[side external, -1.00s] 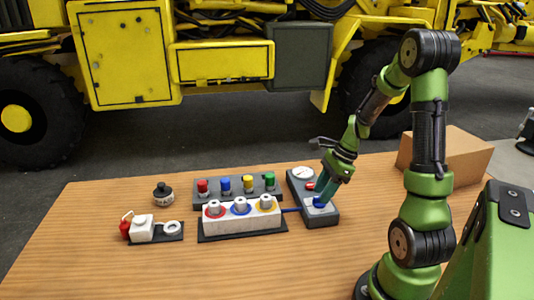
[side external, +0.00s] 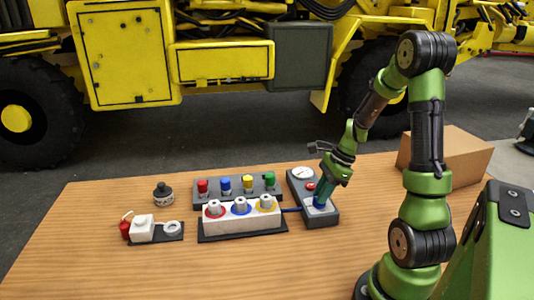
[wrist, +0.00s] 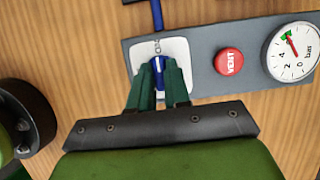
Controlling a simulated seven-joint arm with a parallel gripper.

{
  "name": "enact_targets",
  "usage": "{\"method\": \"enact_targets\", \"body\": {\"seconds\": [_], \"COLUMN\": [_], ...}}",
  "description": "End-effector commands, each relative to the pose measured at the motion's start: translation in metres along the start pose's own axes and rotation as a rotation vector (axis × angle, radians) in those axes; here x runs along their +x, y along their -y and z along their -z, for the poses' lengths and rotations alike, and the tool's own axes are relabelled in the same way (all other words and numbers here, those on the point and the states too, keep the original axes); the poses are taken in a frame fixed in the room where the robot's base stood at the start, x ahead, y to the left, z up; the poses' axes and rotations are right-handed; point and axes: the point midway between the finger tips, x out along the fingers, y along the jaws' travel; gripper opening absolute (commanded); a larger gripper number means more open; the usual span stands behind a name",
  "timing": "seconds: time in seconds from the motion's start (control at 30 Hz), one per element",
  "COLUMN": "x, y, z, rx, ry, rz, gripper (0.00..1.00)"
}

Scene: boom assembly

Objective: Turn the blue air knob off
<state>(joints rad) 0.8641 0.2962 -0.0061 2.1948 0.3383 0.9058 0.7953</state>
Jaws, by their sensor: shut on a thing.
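The blue air knob (wrist: 158,63) sits on a white plate (wrist: 180,47) on the grey air panel (wrist: 202,60). My gripper (wrist: 160,77) has its green fingers on either side of the knob, shut on it. The plate's lettering is partly covered. The gauge (wrist: 293,52) has a red needle pointing away from the 0 mark.
A red VENT button (wrist: 228,61) lies between knob and gauge. A blue hose (side external: 291,210) runs from the panel to a white block (side external: 240,219) with ringed fittings. Behind it is a grey block (side external: 236,190) with coloured caps. A cardboard box (side external: 455,155) stands at the right.

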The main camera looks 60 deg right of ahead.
Motion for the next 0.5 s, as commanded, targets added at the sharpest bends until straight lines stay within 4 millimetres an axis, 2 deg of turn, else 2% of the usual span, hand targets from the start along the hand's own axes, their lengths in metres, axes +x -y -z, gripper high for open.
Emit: {"method": "enact_targets", "body": {"seconds": [0.27, 0.5], "x": [0.0000, 0.0000], "y": [0.0010, 0.0024], "z": [0.0000, -0.0003], "rx": [-0.100, -0.285], "ry": [0.001, 0.000], "rz": [-0.043, -0.119], "gripper": [0.00, 0.00]}}
